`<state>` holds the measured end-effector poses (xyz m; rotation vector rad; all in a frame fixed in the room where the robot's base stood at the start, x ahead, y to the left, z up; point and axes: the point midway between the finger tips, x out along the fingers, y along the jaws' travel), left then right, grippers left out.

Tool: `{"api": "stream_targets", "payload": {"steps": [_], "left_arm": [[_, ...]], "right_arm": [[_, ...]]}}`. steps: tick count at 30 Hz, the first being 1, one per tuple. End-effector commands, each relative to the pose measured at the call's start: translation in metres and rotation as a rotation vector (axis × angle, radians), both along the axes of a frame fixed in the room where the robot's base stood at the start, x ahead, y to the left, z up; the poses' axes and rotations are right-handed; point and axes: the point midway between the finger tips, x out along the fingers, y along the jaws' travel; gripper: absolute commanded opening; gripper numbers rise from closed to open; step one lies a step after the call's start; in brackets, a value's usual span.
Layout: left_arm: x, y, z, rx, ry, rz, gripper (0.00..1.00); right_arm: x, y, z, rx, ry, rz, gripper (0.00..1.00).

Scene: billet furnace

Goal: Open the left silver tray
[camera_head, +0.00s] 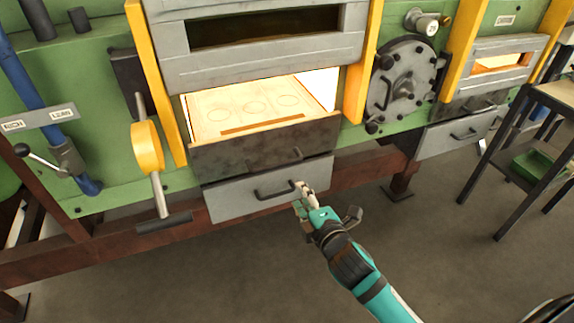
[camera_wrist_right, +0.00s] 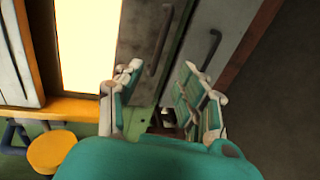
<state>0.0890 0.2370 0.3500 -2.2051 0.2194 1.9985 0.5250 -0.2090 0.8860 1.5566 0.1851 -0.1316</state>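The left silver tray (camera_head: 240,201) is a flat grey drawer front with a dark bar handle (camera_head: 275,191), low on the green furnace. It sits below a dark tray front. My right gripper (camera_head: 318,204) is just in front of the silver tray's right end, near the handle's right end. In the right wrist view my right gripper (camera_wrist_right: 163,82) has its fingers spread apart with nothing held between them. The silver tray (camera_wrist_right: 228,32) and its handle (camera_wrist_right: 211,48) show there beyond the right finger. I cannot tell whether any finger touches the tray. My left gripper is not in view.
The dark tray front (camera_head: 235,153), with its own handle, is directly above, below a bright opening. A yellow lever (camera_head: 147,148) stands left. Another silver tray (camera_head: 450,137) is right. A dark-framed table (camera_head: 520,115) stands far right. The floor in front is clear.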

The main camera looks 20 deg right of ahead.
Motion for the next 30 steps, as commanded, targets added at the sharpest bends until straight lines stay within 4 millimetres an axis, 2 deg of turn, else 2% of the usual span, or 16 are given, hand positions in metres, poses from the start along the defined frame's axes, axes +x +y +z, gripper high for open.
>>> {"api": "stream_targets", "payload": {"steps": [5,21,25,30], "left_arm": [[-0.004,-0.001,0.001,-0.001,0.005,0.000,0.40],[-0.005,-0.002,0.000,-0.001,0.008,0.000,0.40],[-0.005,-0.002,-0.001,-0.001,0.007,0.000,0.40],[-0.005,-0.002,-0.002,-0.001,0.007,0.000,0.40]], "right_arm": [[0.026,0.001,-0.004,0.004,-0.001,-0.001,0.38],[0.138,0.005,-0.029,0.007,0.001,0.000,0.38],[0.154,0.006,-0.033,0.007,0.002,-0.001,0.38],[0.165,0.006,-0.035,0.006,0.002,0.000,0.38]]}}
